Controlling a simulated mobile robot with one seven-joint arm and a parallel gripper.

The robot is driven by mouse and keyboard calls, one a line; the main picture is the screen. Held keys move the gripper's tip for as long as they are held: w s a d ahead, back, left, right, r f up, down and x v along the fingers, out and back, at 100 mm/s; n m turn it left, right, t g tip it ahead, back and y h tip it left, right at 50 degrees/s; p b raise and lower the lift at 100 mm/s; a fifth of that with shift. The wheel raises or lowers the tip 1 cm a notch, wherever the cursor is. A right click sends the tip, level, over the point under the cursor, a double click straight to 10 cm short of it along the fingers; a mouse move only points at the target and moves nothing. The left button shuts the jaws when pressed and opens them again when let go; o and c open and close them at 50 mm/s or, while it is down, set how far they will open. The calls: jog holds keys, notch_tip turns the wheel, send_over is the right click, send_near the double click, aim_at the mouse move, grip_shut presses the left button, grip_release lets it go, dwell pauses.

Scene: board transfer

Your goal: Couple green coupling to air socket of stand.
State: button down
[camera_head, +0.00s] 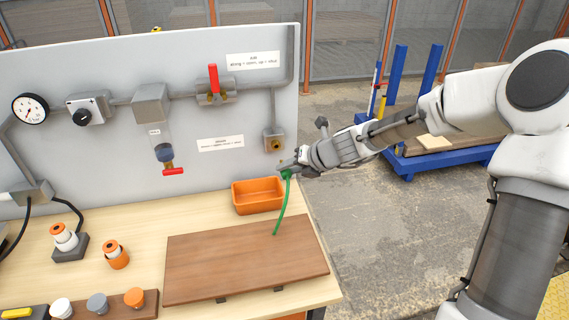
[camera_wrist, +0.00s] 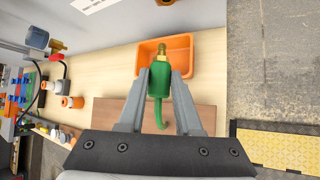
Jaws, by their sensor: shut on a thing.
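My gripper (camera_head: 288,167) is shut on the green coupling (camera_head: 287,174) near the right edge of the panel. In the wrist view the green coupling (camera_wrist: 160,78) sits between both fingers, its brass tip (camera_wrist: 161,52) pointing away from my wrist. A green hose (camera_head: 280,210) hangs from it towards the brown board. The air socket (camera_head: 275,143), a grey box with a brass fitting, is on the grey panel's lower right, just above and left of my gripper. The coupling and socket look apart.
An orange bin (camera_head: 258,208) stands below the socket, under my gripper. A brown board (camera_head: 245,262) lies on the bench. A red-handled valve (camera_head: 213,80) and a gauge (camera_head: 30,108) are on the panel. A blue cart (camera_head: 410,165) stands behind my arm.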

dwell(0.4)
jog(key=shift+w+a+r+p, duration=0.1)
jog(key=shift+w+r+p, duration=0.1)
jog(key=shift+w+p, duration=0.35)
jog(key=shift+w+a+f+p, duration=0.1)
jog(key=shift+w+a+p, duration=0.15)
jog(key=shift+w+p, duration=0.75)
jog(key=shift+w+a+f+p, duration=0.1)
jog(key=shift+w+a+p, duration=0.1)
jog(key=shift+w+p, duration=0.8)
jog(key=shift+w+b, duration=0.25)
jog(key=shift+b, duration=0.1)
jog(key=shift+w+a+r+p, duration=0.1)
jog(key=shift+w+a+p, duration=0.05)
jog(key=shift+w+p, duration=0.65)
jog(key=shift+w+a+p, duration=0.15)
jog(key=shift+w+p, duration=0.55)
jog(key=shift+p, duration=0.2)
jog(key=c, duration=0.5)
grip_release()
